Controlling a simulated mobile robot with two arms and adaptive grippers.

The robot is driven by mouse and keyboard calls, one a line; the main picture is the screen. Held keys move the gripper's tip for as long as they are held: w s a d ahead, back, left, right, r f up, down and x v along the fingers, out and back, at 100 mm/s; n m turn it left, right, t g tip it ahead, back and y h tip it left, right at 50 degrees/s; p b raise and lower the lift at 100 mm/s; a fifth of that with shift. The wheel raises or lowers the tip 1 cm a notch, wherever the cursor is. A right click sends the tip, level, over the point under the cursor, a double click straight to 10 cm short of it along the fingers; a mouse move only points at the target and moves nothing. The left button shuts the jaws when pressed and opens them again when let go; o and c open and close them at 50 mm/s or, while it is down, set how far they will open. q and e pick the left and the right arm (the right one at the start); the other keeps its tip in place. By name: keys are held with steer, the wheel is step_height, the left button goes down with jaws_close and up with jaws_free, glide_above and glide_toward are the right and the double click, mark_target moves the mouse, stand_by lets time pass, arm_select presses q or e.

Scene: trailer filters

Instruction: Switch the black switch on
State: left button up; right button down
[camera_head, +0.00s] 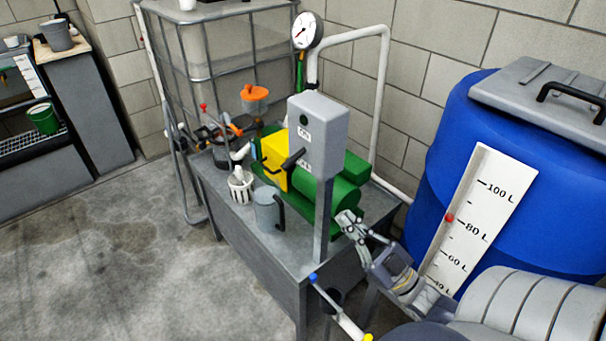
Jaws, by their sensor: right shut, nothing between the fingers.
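The black switch (292,160) is a lever on the grey control box (320,115). It sticks out to the left from the lower part of the box face, near the lower label. A small dark green round lamp sits above the upper label, which seems to read ON. My right gripper (347,220) is shut and empty. It is to the lower right of the box and its post, in front of the green motor (335,197), apart from the switch in the picture. My left gripper is not in view.
A blue barrel (480,125) with a litre scale (478,215) stands at the right. A valve pipe (345,322) is low in front. The floor at left is clear.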

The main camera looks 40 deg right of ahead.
steer(key=shift+w, duration=0.1)
steer(key=p, duration=0.3)
glide_toward(294, 159)
steer(key=s+a+x, duration=0.1)
steer(key=x, duration=0.4)
steer(key=shift+x, duration=0.95)
